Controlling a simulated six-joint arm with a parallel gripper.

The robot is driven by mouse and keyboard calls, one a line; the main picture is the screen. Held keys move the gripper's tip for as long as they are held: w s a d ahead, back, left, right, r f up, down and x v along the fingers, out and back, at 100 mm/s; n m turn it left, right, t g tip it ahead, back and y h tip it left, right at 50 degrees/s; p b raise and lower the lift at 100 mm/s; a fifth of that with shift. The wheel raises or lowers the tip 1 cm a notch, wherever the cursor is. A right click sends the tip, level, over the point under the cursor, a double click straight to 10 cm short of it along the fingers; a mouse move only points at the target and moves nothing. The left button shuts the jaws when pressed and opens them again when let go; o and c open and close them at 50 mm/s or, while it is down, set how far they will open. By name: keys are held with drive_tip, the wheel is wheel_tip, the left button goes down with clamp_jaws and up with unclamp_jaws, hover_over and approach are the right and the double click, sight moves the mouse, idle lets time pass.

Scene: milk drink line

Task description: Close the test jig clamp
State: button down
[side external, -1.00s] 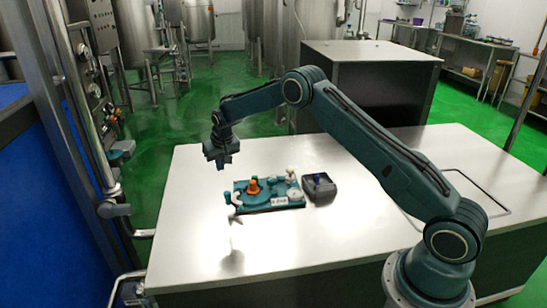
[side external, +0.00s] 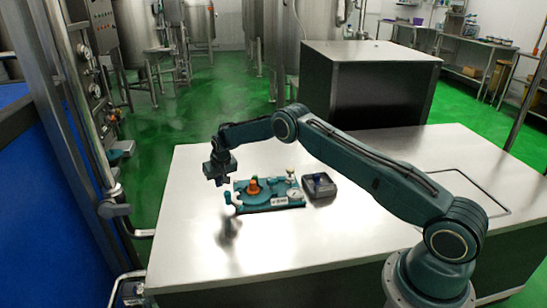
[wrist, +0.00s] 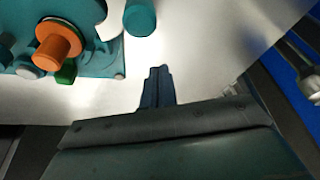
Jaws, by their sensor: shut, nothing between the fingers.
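The test jig has a teal base (side external: 262,204) and sits on the white table, with an orange knob (side external: 253,186) standing on it. A teal lever end (side external: 228,198) sticks out at its left side; I take it for the clamp handle, but cannot tell its exact position. In the wrist view the orange knob (wrist: 58,44) is at upper left and a teal round-ended piece (wrist: 140,17) is at the top edge. My gripper (side external: 221,183) is above and just left of the jig. Its fingers (wrist: 156,85) are together and empty, apart from that teal piece.
A round white gauge (side external: 293,194) is on the jig's right part. The table (side external: 300,240) is clear in front. Pipes and valves (side external: 100,170) stand beyond its left edge.

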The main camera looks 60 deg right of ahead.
sight(232, 199)
drive_tip(key=shift+s+a, duration=0.25)
drive_tip(key=shift+s, duration=0.35)
drive_tip(key=shift+s+a, duration=0.3)
drive_tip(key=shift+s, duration=0.35)
drive_tip(key=shift+s+a, duration=0.25)
drive_tip(key=shift+s, duration=0.35)
